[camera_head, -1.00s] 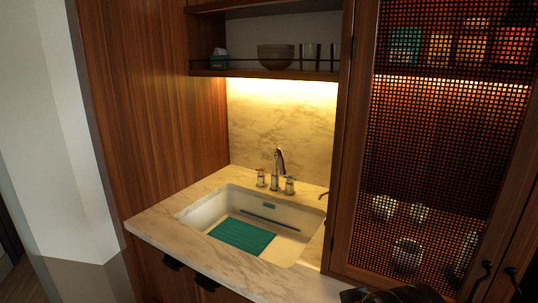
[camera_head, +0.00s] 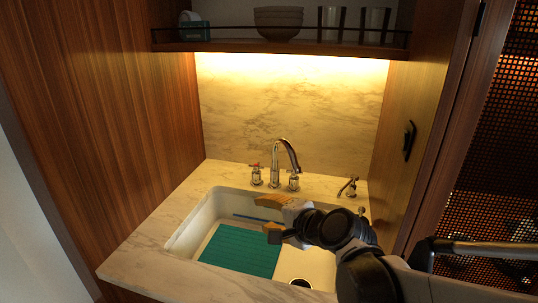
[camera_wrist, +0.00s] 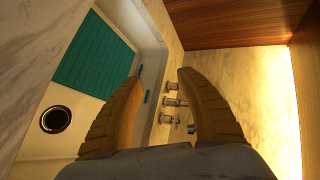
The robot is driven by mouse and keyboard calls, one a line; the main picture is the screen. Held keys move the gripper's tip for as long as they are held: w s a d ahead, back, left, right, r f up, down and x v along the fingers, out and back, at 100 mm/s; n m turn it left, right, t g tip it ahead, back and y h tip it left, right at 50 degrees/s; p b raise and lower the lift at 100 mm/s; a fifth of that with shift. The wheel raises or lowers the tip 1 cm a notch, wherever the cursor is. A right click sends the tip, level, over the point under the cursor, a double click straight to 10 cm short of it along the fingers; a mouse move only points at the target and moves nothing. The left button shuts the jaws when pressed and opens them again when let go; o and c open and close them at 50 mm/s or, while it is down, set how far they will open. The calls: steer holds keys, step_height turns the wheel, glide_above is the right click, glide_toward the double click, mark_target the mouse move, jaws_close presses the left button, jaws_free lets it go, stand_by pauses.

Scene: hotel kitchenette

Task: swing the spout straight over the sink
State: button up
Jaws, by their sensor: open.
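The chrome spout (camera_head: 285,142) rises from the counter behind the sink (camera_head: 185,238) and arches over to the right and forward, its tip near the right handle. Two cross handles flank it, the left (camera_head: 256,176) and the right (camera_head: 294,181). My gripper (camera_head: 261,215) is open and empty over the sink, in front of and lower in the picture than the spout, apart from it. In the wrist view the faucet fittings (camera_wrist: 174,102) show small beyond the open fingers; the spout's shape is hard to make out there.
A teal mat (camera_head: 240,250) and a dark drain (camera_head: 299,283) are in the sink. A small chrome dispenser (camera_head: 348,187) stands on the counter to the right. A shelf (camera_head: 280,47) with bowls and glasses hangs above. Wooden walls close both sides.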

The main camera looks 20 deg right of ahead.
steer(key=w+d+r+m+t, duration=0.2)
steer(key=w+d+m+t, duration=0.1)
steer(key=w+d+m, duration=0.3)
steer(key=m+t+h+p, duration=0.2)
steer(key=m+t+h, duration=0.15)
steer(key=m, duration=1.05)
glide_toward(297, 164)
steer(key=shift+g+h, duration=0.35)
steer(key=shift+h, duration=0.1)
steer(key=w+b, duration=0.1)
steer(key=w, duration=0.4)
steer(key=w+b, duration=0.1)
steer(key=w, duration=0.5)
steer(key=shift+w+a+r, duration=0.1)
steer(key=shift+w+r, duration=0.1)
steer(key=shift+w, duration=0.1)
jaws_close()
